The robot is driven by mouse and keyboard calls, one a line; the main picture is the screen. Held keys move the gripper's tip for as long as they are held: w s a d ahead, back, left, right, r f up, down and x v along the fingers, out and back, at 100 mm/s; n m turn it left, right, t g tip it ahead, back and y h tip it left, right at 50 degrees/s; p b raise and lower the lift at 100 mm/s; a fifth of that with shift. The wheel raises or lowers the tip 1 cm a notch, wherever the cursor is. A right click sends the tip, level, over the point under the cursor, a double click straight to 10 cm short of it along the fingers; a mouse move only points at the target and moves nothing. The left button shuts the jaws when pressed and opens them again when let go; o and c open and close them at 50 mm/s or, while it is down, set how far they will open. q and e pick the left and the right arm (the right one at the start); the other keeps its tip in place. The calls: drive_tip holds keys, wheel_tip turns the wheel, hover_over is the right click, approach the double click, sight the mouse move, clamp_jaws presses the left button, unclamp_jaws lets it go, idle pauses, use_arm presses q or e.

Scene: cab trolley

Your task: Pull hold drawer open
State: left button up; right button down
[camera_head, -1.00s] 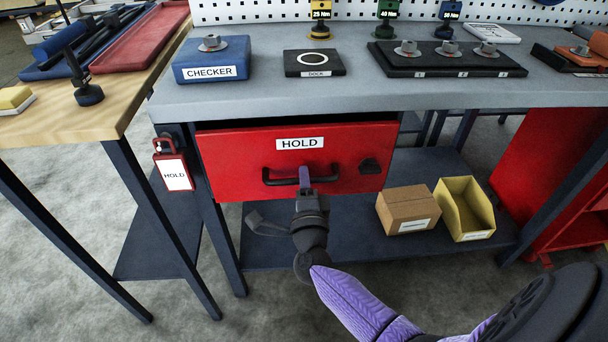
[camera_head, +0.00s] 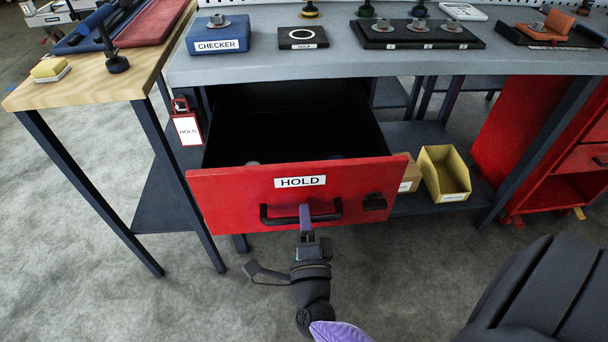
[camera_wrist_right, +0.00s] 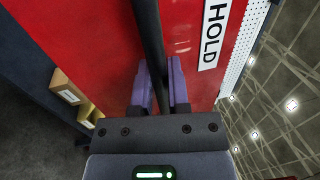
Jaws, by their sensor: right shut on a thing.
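The red hold drawer (camera_head: 240,195) hangs under the grey bench and stands well open, its dark inside showing. Small round objects, partly hidden by the front panel, lie in it. Its white HOLD label (camera_head: 300,182) is above the black bar handle (camera_head: 268,216). My right gripper (camera_head: 305,215) is shut on the handle near its middle. In the right wrist view, the purple fingers (camera_wrist_right: 162,85) sit on both sides of the black handle bar (camera_wrist_right: 150,45). My left gripper is not in view.
The grey bench top (camera_head: 330,67) carries a blue CHECKER box (camera_head: 218,38) and a black dock (camera_head: 302,38). A red HOLD tag (camera_head: 187,125) hangs left of the drawer. A yellow bin (camera_head: 443,173) stands on the lower shelf to the right. A wooden table (camera_head: 95,85) stands at left.

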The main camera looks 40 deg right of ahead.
drive_tip(key=shift+r+v, duration=0.25)
drive_tip(key=shift+v, duration=0.9)
drive_tip(key=c, duration=0.6)
unclamp_jaws()
drive_tip(key=shift+c, duration=0.2)
drive_tip(key=p+v, duration=0.1)
drive_tip(key=v, duration=0.9)
